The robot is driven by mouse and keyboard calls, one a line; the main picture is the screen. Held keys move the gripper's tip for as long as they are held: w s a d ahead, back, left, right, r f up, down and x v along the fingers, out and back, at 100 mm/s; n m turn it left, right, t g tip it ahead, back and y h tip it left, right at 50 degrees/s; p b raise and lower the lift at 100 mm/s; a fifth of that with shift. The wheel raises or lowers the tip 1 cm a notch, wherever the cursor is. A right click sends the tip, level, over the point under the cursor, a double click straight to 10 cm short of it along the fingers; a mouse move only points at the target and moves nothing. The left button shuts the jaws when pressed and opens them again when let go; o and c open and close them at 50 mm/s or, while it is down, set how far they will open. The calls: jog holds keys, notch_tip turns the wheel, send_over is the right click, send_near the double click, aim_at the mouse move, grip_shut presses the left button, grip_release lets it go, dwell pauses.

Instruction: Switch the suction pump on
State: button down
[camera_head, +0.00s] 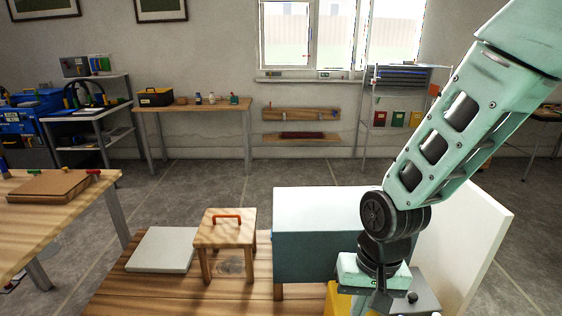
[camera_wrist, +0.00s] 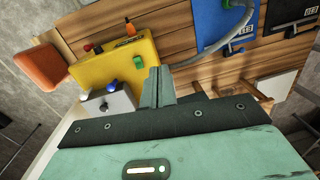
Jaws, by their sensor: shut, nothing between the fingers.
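A yellow box (camera_wrist: 115,62), which looks like the suction pump, sits on the wooden table. On it are a green button or switch (camera_wrist: 139,62), a red-orange knob (camera_wrist: 88,47) and an orange-topped fitting (camera_wrist: 130,29). A grey hose (camera_wrist: 235,42) runs from it toward a blue panel (camera_wrist: 210,22). Only part of the yellow box (camera_head: 338,299) shows in the head view, behind my arm. My gripper (camera_wrist: 159,76) is shut and empty, its fingertips close to the green control in the picture. I cannot tell whether they touch. The switch's state is unclear.
A grey box with a black knob (camera_wrist: 107,104) stands beside the yellow box. A blue-grey cabinet (camera_head: 310,253), a white panel (camera_head: 487,235), a small wooden stool (camera_head: 225,234) and a grey slab (camera_head: 162,250) are near. An orange pad (camera_wrist: 40,68) lies left in the wrist view.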

jog(key=s+r+n, duration=0.8)
jog(key=s+r, duration=0.3)
jog(key=s, duration=0.2)
jog(key=shift+r+h, duration=0.2)
jog(key=shift+h, duration=0.1)
jog(key=shift+w+a, duration=0.1)
jog(key=w+d+f+m+t+b, duration=0.1)
jog(key=w+d+f+m+b, duration=0.2)
jog(key=w+f, duration=0.4)
jog(key=w+d+f+m+t+b, duration=0.1)
jog(key=w+d+f+m+b, duration=0.2)
jog(key=w+f, duration=0.5)
jog(key=shift+w+d+f+m+t+h, duration=0.2)
jog(key=shift+w+f+m+t+h, duration=0.1)
jog(key=shift+f+m, duration=0.3)
jog(key=shift+s, duration=0.1)
